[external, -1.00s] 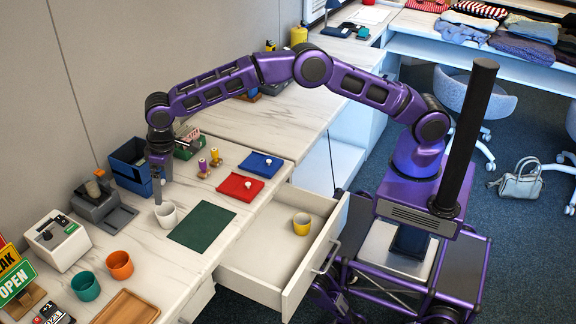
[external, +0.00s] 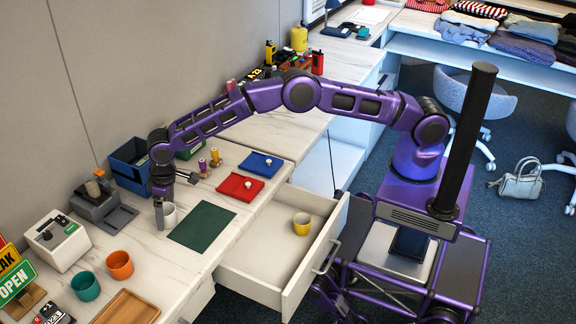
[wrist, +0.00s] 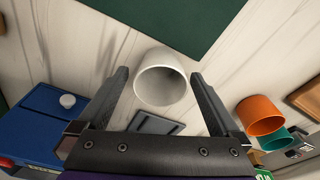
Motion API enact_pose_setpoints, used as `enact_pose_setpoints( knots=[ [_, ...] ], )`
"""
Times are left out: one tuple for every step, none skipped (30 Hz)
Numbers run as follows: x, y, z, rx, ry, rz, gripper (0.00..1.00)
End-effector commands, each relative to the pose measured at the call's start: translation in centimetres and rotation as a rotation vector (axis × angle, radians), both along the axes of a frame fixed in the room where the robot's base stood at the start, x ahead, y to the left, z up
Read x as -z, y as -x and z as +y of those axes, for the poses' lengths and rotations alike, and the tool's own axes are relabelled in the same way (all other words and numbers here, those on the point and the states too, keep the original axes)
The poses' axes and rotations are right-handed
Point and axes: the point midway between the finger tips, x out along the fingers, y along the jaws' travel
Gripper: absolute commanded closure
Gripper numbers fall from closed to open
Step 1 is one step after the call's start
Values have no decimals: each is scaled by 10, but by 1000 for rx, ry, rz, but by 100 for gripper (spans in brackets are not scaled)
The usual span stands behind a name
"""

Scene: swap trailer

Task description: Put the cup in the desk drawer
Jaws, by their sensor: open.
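A white cup (external: 169,214) stands on the desk beside a dark green mat (external: 202,226). My gripper (external: 160,214) is low over the desk at the cup, partly covering it in the external view. In the wrist view the white cup (wrist: 162,78) lies between the tips of my open gripper (wrist: 160,85), with a gap to each finger. The desk drawer (external: 258,262) is pulled open at the desk's front. A yellow cup (external: 302,223) stands inside it.
An orange cup (external: 119,265), a teal cup (external: 85,286) and a wooden tray (external: 126,308) are at the near end. A red tray (external: 240,187) and a blue tray (external: 261,165) lie beyond the mat. A blue bin (external: 131,165) stands by the wall.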

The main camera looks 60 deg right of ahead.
Motion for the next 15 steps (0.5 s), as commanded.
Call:
enact_pose_setpoints(
  knots=[
    [0,0,0,0,0,0,0],
    [0,0,0,0,0,0,4],
    [0,0,0,0,0,0,11],
    [0,0,0,0,0,0,16],
    [0,0,0,0,0,0,22],
    [0,0,0,0,0,0,29],
    [0,0,0,0,0,0,34],
    [0,0,0,0,0,0,40],
    [0,0,0,0,0,0,47],
    [0,0,0,0,0,0,52],
    [0,0,0,0,0,0,58],
    [0,0,0,0,0,0,65],
    [0,0,0,0,0,0,70],
    [0,0,0,0,0,0,76],
    [0,0,0,0,0,0,83]
  ],
)
